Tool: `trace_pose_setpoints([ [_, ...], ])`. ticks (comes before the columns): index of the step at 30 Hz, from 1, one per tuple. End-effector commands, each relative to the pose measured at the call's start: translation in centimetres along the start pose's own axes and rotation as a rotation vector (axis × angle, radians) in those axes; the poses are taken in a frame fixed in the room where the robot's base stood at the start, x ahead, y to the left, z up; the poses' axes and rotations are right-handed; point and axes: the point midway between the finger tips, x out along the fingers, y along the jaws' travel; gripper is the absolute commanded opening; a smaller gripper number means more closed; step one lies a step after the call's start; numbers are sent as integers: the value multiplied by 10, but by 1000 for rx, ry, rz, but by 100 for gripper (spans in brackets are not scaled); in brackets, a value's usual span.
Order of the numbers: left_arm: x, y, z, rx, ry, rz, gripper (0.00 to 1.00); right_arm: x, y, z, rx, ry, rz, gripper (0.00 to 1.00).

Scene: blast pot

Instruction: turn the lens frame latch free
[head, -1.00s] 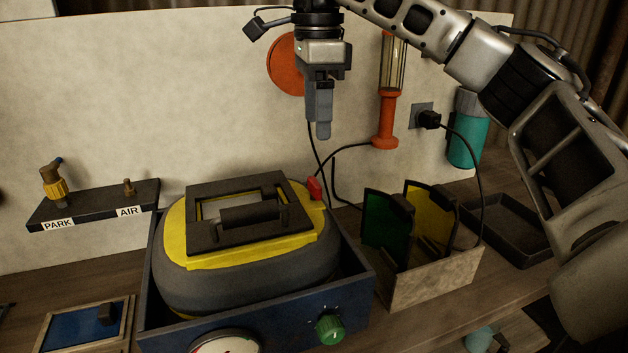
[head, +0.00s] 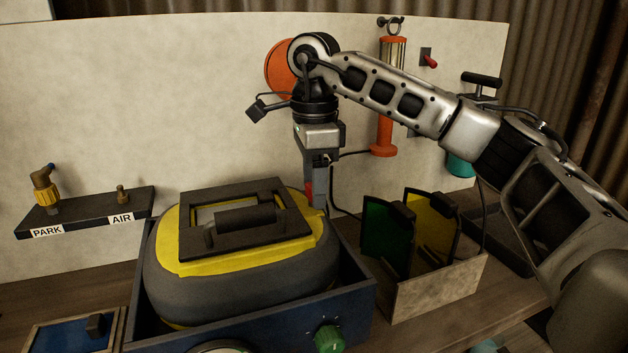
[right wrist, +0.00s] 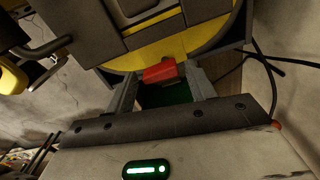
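The red lens frame latch (head: 308,186) sits at the right rear edge of the yellow lens frame (head: 188,262) on the grey helmet-like body (head: 235,285). In the head view my right gripper (head: 316,200) points down at the latch and partly hides it. In the right wrist view the red latch (right wrist: 160,71) lies between the tips of the right gripper's (right wrist: 163,80) two spread fingers. I cannot tell whether either finger touches it. My left gripper is in neither view now.
The body stands in a blue box (head: 255,322) with a green knob (head: 329,339). At right a box (head: 435,287) holds green (head: 385,230) and yellow (head: 430,225) plates. A shelf (head: 85,212) labelled PARK and AIR is at left. A black cable (head: 345,212) hangs behind the gripper.

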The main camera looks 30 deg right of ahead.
Motion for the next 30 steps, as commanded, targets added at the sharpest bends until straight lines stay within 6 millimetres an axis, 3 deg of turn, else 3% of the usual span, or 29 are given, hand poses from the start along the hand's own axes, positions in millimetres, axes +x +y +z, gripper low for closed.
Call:
trace_pose_setpoints([
  [1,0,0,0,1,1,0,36,0,0,0,0,0,0,40],
  [3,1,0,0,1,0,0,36,0,0,0,0,0,0,20],
  [4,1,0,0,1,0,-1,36,0,0,0,0,0,0,17],
  [17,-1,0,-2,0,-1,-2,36,-1,0,0,-74,0,3,17],
  [30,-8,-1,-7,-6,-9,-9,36,-2,-2,-3,-434,-1,2,17],
])
